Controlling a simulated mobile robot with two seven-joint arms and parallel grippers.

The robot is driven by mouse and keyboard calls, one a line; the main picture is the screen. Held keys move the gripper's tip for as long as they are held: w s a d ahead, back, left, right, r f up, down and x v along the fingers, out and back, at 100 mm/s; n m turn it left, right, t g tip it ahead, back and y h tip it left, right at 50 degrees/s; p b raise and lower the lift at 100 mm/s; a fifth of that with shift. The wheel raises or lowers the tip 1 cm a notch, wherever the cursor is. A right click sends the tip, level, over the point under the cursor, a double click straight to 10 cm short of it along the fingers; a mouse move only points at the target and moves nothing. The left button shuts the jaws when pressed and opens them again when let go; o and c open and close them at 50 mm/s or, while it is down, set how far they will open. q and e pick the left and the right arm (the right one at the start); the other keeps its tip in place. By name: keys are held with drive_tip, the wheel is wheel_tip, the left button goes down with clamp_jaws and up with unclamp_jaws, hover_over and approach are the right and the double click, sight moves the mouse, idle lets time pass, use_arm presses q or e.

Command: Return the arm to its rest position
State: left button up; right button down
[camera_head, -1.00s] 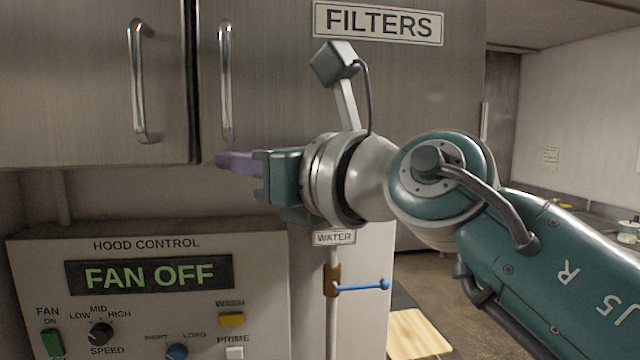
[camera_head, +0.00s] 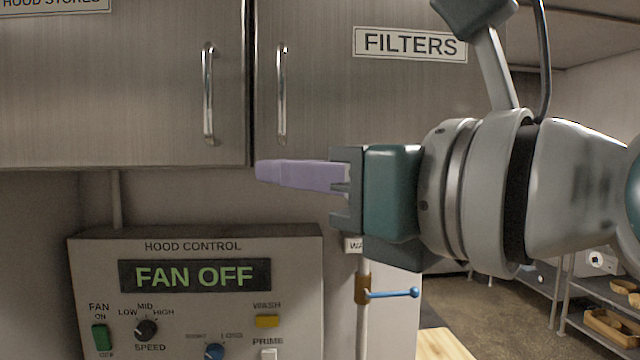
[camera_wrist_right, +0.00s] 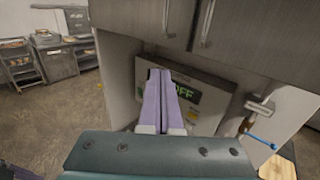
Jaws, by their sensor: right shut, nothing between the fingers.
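My right arm comes in from the right in the head view. Its right gripper (camera_head: 262,172) has pale purple fingers pointing left, in front of the cabinet's lower edge and above the hood control panel. The fingers are shut together with nothing between them. The right wrist view shows the same shut fingers (camera_wrist_right: 158,75), with the panel behind them.
The hood control panel (camera_head: 195,246) reads FAN OFF. Steel cabinets (camera_head: 330,110) with bar handles hang above it. A water pipe with a blue lever (camera_head: 392,294) stands below my wrist. Shelves with trays (camera_head: 607,322) are at the right. Open floor (camera_wrist_right: 60,125) shows in the wrist view.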

drive_tip(key=s+d+r+m+t+h+p, duration=0.1)
drive_tip(key=s+d+r+m+t+p, duration=0.25)
drive_tip(key=d+r+m+t, duration=1)
drive_tip(key=w+d+f+m+g+h+p, duration=0.1)
drive_tip(key=d+f+m+h, duration=0.25)
drive_tip(key=m+h, duration=0.55)
drive_tip(key=w+d+f+m+g+h+p, duration=0.1)
drive_tip(key=d+f+m+g+h, duration=0.15)
drive_tip(key=d+m+h, duration=0.55)
drive_tip(key=s+d+f+m+g+p, duration=0.1)
drive_tip(key=s+d+f+m+g, duration=0.1)
drive_tip(key=s+f+m+g, duration=0.5)
drive_tip(key=d+f+m+g+p, duration=0.1)
drive_tip(key=f+m+g, duration=0.3)
drive_tip(key=f, duration=0.7)
drive_tip(key=s+a+f+m+g+y+p, duration=0.1)
drive_tip(key=s+a+f+g+y, duration=0.1)
drive_tip(key=s, duration=0.5)
drive_tip(key=s+a+f+m+g+y, duration=0.1)
drive_tip(key=s+a+f+g+y, duration=0.1)
drive_tip(key=s+f+g, duration=0.3)
drive_tip(key=shift+s+a+f+y+p, duration=0.4)
drive_tip(key=shift+s+f, duration=0.3)
drive_tip(key=shift+s, duration=0.4)
